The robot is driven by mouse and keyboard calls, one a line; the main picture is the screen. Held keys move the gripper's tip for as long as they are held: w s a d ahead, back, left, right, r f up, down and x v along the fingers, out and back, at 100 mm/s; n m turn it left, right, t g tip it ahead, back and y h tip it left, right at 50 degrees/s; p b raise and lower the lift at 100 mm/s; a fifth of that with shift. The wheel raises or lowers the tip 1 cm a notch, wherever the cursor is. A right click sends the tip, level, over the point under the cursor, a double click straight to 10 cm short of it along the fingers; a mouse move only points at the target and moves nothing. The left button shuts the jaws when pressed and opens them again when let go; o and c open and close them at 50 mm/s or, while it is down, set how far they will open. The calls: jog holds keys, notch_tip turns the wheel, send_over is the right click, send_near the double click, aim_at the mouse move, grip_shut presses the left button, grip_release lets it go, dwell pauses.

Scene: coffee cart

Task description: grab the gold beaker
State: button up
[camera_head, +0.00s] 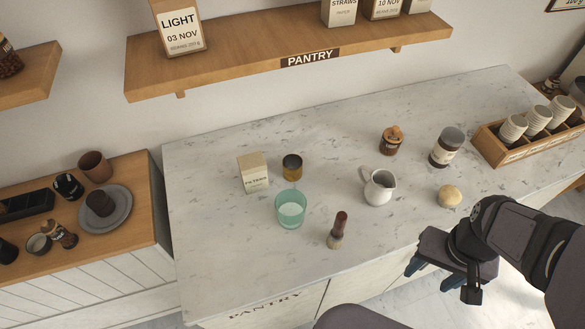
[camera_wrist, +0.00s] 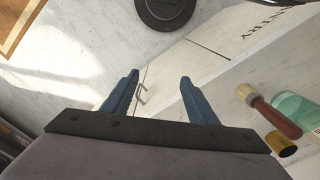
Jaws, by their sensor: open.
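The gold beaker (camera_head: 292,167) stands upright on the marble counter, behind the green glass (camera_head: 290,210) and right of the filters box (camera_head: 253,172). In the wrist view the gold beaker (camera_wrist: 281,144) shows near the right edge, next to the wooden-handled brush (camera_wrist: 268,109) and the green glass (camera_wrist: 297,112). My gripper (camera_head: 428,274) is in front of the counter's front edge, well right of the beaker and apart from it. In the wrist view its two blue fingers (camera_wrist: 157,92) are spread with nothing between them.
A white pitcher (camera_head: 379,187), a round pale item (camera_head: 449,196), a jar (camera_head: 391,140) and a larger jar (camera_head: 446,147) stand right of the beaker. The brush (camera_head: 338,230) stands nearer the front. A cup crate (camera_head: 490,148) is at far right. The counter's left front is clear.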

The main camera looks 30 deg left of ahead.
jog(key=shift+a, duration=0.1)
jog(key=w+a+r+m+y+b, duration=0.2)
jog(key=w+a+y, duration=0.1)
jog(key=a, duration=0.5)
jog(key=w+a+r+m+y+b, duration=0.15)
jog(key=w+a+y, duration=0.25)
jog(key=a, duration=0.5)
jog(key=m+t+y+b, duration=0.2)
jog(key=m+y+b, duration=0.3)
jog(key=m+b, duration=0.7)
send_near(285, 161)
jog(key=d+m+p, duration=0.1)
jog(key=s+m+p, duration=0.1)
jog(key=m+p, duration=0.1)
jog(key=shift+d+f, duration=0.15)
jog(key=shift+d, duration=0.25)
jog(key=shift+w+a+f+m+y, duration=0.1)
jog(key=shift+w+a+m+y, duration=0.25)
jog(key=shift+m, duration=0.6)
jog(key=shift+p+x, duration=0.65)
jog(key=shift+x, duration=2.8)
jog(key=shift+w, duration=0.15)
